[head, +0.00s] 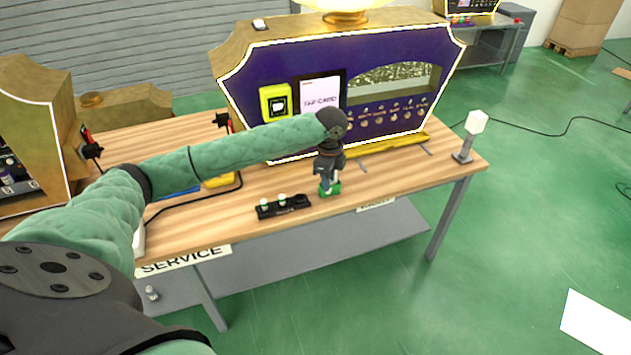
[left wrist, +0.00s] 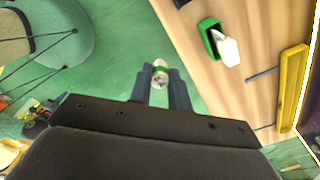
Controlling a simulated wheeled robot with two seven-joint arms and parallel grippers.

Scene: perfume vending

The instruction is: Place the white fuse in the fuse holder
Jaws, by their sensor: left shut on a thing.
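My left gripper (head: 326,184) is shut on a small white fuse with a green band (left wrist: 160,74), seen end-on between the fingers in the left wrist view. In the head view the fuse is hard to make out against the gripper. A small green holder (left wrist: 209,28) with a white piece tilted out of it lies on the wooden table, to the right of my fingertips in the left wrist view. In the head view the green holder (head: 333,189) is beside my fingertips and partly hidden. My right gripper is not in view.
A black rack (head: 297,202) with two white-topped pieces stands near the table's front edge. The purple and gold vending machine (head: 390,60) stands behind. A white-topped post (head: 468,140) is at the table's right end. The wooden top (head: 400,180) between is mostly clear.

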